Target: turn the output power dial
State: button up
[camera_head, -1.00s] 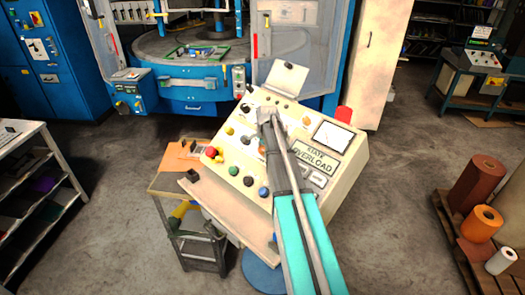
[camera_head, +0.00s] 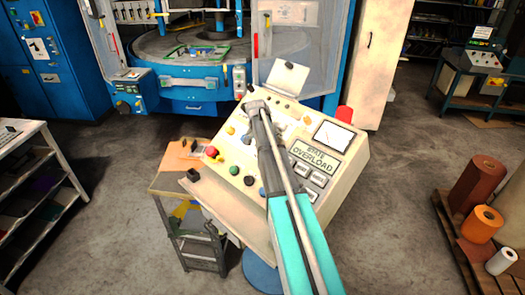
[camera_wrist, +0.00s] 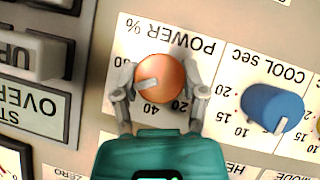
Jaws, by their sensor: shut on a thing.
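The output power dial (camera_wrist: 159,80) is an orange knob with a pale pointer, on a white plate marked POWER %, in the wrist view. The plate reads upside down there, and the pointer aims left and slightly down. My gripper (camera_wrist: 158,88) has one finger on each side of the dial and is shut on it. In the head view my gripper (camera_head: 256,108) reaches the upper part of the cream control panel (camera_head: 336,168), and my arm hides the dial.
A blue COOL sec knob (camera_wrist: 272,107) sits right of the dial in the wrist view. Grey rocker switches (camera_wrist: 35,50) are at the left. In the head view, a red button (camera_head: 212,151) and several knobs are left of my arm, and a meter (camera_head: 333,136) is to the right.

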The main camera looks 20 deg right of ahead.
jog(key=shift+w+n+g+h, duration=0.3)
jog(key=shift+n+g+h, duration=0.2)
jog(key=shift+n, duration=0.5)
jog(key=o, duration=1.1)
jog(key=shift+o, duration=0.2)
jog(key=shift+s, duration=0.15)
jog(key=shift+s, duration=0.1)
jog(key=s+a+f+n+t+y+b, duration=0.1)
jog(key=s+a+n, duration=0.3)
jog(key=s+a, duration=0.7)
jog(key=s+a+f+n+t+y+b, duration=0.1)
jog(key=s+a+f+n+b, duration=0.2)
jog(key=s+a, duration=0.9)
jog(key=s+f+n, duration=0.1)
jog(key=s+n, duration=0.1)
jog(key=s, duration=0.1)
jog(key=shift+a+t+b, duration=0.25)
jog(key=shift+t+b, duration=0.05)
jog(key=shift+b, duration=0.05)
jog(key=shift+s, duration=0.1)
